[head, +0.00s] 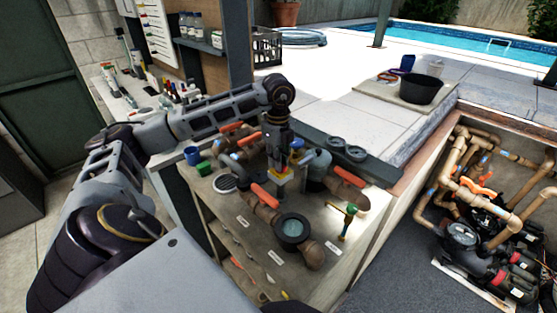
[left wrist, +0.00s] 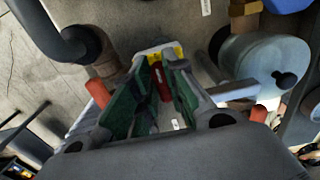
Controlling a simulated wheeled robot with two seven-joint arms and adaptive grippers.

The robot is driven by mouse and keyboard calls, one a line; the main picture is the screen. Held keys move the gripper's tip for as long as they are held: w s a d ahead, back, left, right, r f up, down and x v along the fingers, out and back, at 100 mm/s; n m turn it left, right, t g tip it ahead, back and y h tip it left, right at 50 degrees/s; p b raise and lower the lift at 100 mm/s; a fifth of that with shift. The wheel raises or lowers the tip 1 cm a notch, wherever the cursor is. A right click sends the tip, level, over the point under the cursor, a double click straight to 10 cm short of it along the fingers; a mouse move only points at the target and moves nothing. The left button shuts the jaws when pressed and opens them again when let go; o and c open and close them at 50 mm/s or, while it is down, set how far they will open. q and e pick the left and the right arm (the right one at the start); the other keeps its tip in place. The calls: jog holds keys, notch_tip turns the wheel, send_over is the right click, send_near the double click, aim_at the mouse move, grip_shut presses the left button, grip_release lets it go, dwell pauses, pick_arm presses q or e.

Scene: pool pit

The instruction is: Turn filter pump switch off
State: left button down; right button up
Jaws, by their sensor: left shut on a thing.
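The filter pump switch is a small white and yellow box (head: 283,181) on the bench among the pipes. In the left wrist view its red lever (left wrist: 161,82) stands between my finger pads, with the yellow part (left wrist: 178,52) just beyond it. My left gripper (head: 279,166) reaches down onto the box from above, and its green-padded fingers (left wrist: 160,100) are shut on the red lever. The gripper hides part of the box in the head view, and I cannot read the lever's on or off marking. My right gripper is not in view.
Orange-handled valve pipes (head: 265,197) and a round dark-rimmed fitting (head: 291,230) stand close to the switch. A brass tap with a green top (head: 348,222) is to the right. A sunken pit with copper pipes (head: 455,170) lies at far right. A grey tank (left wrist: 262,62) is beside the gripper.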

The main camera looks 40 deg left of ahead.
pick_arm(q)
jog(key=shift+w+a+r, duration=0.1)
jog(key=shift+r, duration=0.05)
jog(key=c, duration=1.5)
grip_release()
jog(key=shift+o, duration=0.3)
jog(key=shift+r, duration=0.1)
notch_tip(320, 180, up, 11)
jog(key=shift+r, duration=0.2)
jog(key=shift+r, duration=0.1)
jog(key=shift+r, duration=0.1)
dwell(0.3)
